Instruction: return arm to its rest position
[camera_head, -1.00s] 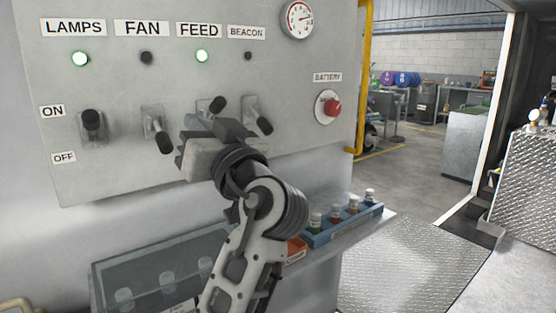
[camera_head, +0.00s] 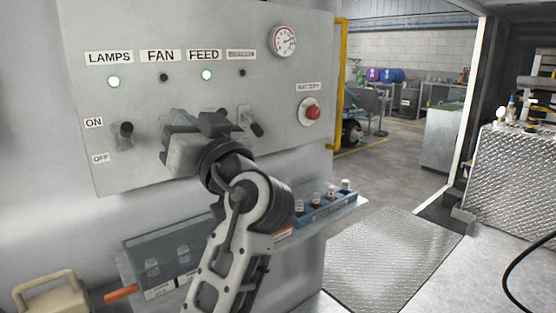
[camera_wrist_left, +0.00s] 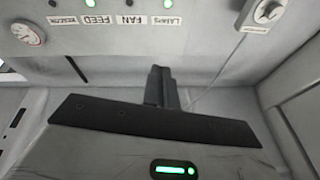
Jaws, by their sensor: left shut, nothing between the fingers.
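My left gripper (camera_head: 192,124) is shut and empty in front of the grey control panel (camera_head: 90,40). It covers the FAN switch and most of the FEED switch in the head view. I cannot tell whether it touches the panel. In the left wrist view the closed fingers (camera_wrist_left: 160,85) have nothing between them, and the panel labels appear upside down. The LAMPS switch (camera_head: 125,130) is up and the BEACON switch (camera_head: 257,130) points down. The LAMPS light (camera_head: 114,81) and FEED light (camera_head: 206,75) are green. The FAN light (camera_head: 164,77) and BEACON light (camera_head: 242,72) are dark. My right gripper is not in view.
Below the panel a shelf holds a clear-lidded box (camera_head: 165,252) and a blue tray (camera_head: 330,206) with several small bottles. A red battery knob (camera_head: 312,112) and a gauge (camera_head: 284,41) are on the panel. A beige handled case (camera_head: 50,293) stands lower left.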

